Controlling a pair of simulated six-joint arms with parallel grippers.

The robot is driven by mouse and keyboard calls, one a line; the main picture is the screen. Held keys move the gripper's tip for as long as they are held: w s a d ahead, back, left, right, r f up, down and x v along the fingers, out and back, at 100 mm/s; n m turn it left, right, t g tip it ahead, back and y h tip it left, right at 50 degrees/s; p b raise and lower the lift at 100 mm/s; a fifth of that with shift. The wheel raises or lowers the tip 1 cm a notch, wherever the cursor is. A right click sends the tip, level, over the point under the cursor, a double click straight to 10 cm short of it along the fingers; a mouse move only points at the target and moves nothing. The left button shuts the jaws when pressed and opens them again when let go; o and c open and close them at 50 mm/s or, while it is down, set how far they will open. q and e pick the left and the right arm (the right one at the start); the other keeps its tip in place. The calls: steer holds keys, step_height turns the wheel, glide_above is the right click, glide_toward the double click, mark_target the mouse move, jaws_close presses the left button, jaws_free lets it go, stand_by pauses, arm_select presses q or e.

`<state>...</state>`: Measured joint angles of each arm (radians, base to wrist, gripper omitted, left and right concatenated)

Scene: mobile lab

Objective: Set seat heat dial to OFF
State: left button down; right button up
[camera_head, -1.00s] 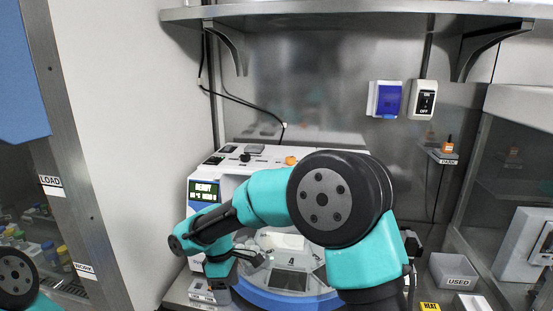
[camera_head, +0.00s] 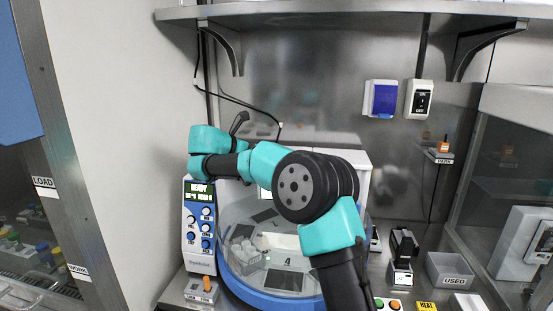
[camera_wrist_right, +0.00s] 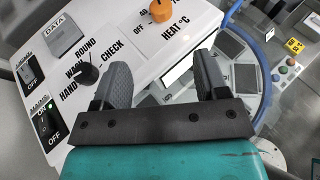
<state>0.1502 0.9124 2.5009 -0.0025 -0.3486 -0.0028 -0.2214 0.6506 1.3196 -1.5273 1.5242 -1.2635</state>
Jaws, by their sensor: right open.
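An orange dial (camera_wrist_right: 160,11) marked HEAT °C sits on the white top panel of the machine, at the upper edge of the right wrist view. OFF is printed at its lower left and higher numbers run up its left side. Its top is cut off, and I cannot tell where it points. In the head view my arm hides this dial. My right gripper (camera_wrist_right: 164,68) is open and empty above the panel, its two dark fingers apart, with the dial beyond the fingertips. In the head view the right gripper (camera_head: 240,123) is over the machine's back left. My left gripper is out of view.
A black selector knob (camera_wrist_right: 88,74) lies close to the left finger. A DATA cover (camera_wrist_right: 63,35) and a lit green mains switch (camera_wrist_right: 46,124) are further left. A small box with an orange knob (camera_head: 207,283) stands at the machine's front left. The blue-rimmed carousel (camera_head: 270,300) is in front.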

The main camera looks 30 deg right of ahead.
steer(key=shift+d, duration=0.2)
steer(key=x, duration=1.7)
steer(key=shift+w, duration=0.15)
steer(key=shift+c, duration=0.5)
steer(key=c, duration=0.8)
